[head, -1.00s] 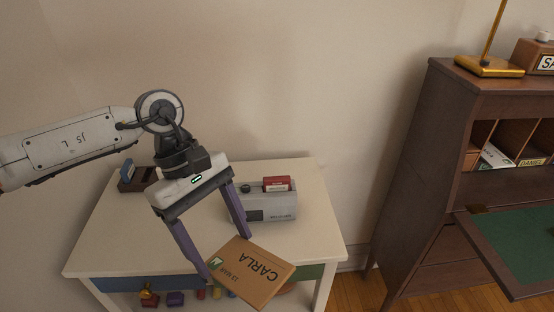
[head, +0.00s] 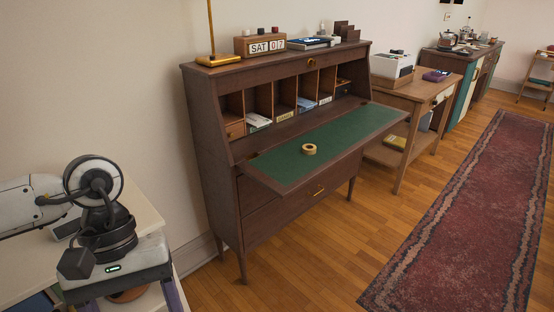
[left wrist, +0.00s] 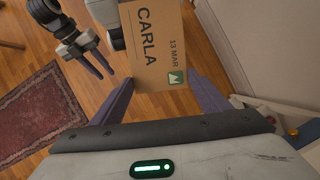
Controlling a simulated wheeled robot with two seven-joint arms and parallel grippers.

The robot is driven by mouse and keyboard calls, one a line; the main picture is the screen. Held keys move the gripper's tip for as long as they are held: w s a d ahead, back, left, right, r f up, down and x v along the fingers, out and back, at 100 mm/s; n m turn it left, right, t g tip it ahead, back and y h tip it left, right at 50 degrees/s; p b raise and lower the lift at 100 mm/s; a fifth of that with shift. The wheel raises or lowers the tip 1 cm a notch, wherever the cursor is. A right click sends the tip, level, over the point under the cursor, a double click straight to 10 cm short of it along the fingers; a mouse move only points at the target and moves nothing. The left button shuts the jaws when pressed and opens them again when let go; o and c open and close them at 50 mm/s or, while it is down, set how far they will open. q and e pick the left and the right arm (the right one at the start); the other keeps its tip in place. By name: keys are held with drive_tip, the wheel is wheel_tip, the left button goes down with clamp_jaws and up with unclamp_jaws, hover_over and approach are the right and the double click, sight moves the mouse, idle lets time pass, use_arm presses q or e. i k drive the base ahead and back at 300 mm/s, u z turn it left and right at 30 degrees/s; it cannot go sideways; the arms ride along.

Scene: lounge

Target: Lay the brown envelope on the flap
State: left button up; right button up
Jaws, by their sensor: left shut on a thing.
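The brown envelope (left wrist: 150,50), marked CARLA and 13 MAR with a green stamp, is held between the purple fingers of my left gripper (left wrist: 160,84) in the left wrist view. In the head view my left gripper (head: 118,272) is at the lower left; its fingertips and the envelope are out of frame. The flap (head: 345,140) is the lowered, green-topped front of the dark wooden desk, to the right of my left gripper and apart from it. My right gripper (left wrist: 95,62) shows small at the upper left of the left wrist view; its jaw gap is unclear.
A tape roll (head: 309,149) lies on the flap; the green around it is bare. Pigeonholes behind hold letters (head: 257,121). A white table (head: 145,212) is at the left, a side table (head: 415,92) at the right.

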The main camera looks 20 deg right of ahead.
sight(348, 130)
drive_tip(key=z, duration=4)
drive_tip(key=i, duration=0.1)
drive_tip(key=u, duration=1.9)
drive_tip(key=i, duration=1.6)
drive_tip(key=u, duration=0.3)
drive_tip(key=i, duration=1.35)
drive_tip(key=u, duration=0.85)
